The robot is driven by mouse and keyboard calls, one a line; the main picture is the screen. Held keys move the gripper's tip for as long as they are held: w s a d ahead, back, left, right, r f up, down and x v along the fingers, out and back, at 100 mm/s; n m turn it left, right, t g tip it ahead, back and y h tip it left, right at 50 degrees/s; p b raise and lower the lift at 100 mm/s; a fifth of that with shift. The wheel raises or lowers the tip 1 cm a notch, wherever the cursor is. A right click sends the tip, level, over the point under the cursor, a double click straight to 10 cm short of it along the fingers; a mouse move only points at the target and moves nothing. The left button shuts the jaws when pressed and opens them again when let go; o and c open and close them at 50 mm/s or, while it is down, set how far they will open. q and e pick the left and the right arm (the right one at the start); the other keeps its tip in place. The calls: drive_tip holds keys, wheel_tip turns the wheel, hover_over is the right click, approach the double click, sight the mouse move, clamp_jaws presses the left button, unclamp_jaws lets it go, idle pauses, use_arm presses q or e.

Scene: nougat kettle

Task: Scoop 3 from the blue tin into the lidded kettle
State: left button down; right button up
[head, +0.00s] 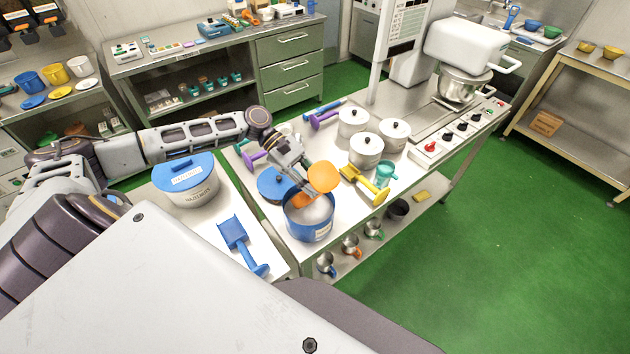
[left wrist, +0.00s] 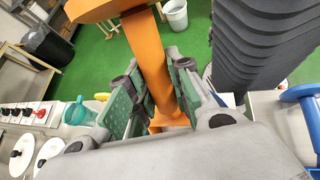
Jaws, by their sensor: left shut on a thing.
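The blue tin (head: 309,233) stands open near the table's front edge, with pale contents inside. My left gripper (head: 299,177) is shut on an orange scoop (head: 322,177), held over the tin. The scoop's orange handle (left wrist: 153,68) shows between the green finger pads of my left gripper (left wrist: 158,98) in the left wrist view. Whether the scoop holds anything is not visible. Three lidded metal pots, at the left (head: 353,124), front (head: 366,152) and right (head: 394,134), stand behind the tin; I cannot tell which is the kettle. My right gripper is not in view.
A blue lid (head: 273,188) lies behind the tin. A hazelnut tub (head: 190,192) and blue scoop (head: 235,235) are on the left table. A mixer (head: 465,50) stands at the far right.

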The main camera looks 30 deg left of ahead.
use_arm(q)
drive_tip(key=shift+w+a+f+b, duration=0.1)
drive_tip(key=shift+a+f+b, duration=0.05)
drive_tip(key=shift+f+b, duration=0.6)
drive_tip(key=shift+a+f+b, duration=0.15)
drive_tip(key=shift+f+b, duration=0.4)
drive_tip(key=shift+b, duration=0.4)
drive_tip(key=shift+s+d+f+m+t+y+p, duration=0.15)
drive_tip(key=shift+s+d+f+t+y+p, duration=0.2)
drive_tip(key=shift+d+f+y+p, duration=0.55)
drive_tip(key=shift+s+d+f+m+t+y+p, duration=0.1)
drive_tip(key=shift+s+d+f+t+y+p, duration=0.3)
drive_tip(key=shift+d+y, duration=0.95)
drive_tip(key=shift+s+d+f+m+t+y+p, duration=0.2)
drive_tip(key=shift+d+f+t+y+p, duration=0.45)
drive_tip(key=shift+y, duration=1)
drive_tip(key=s+d+r+y, duration=0.1)
drive_tip(key=d+r+y, duration=0.2)
drive_tip(key=r, duration=0.4)
drive_tip(key=shift+s+d+t+y, duration=0.25)
drive_tip(key=shift+d+t+y, duration=0.15)
drive_tip(key=shift+y, duration=0.1)
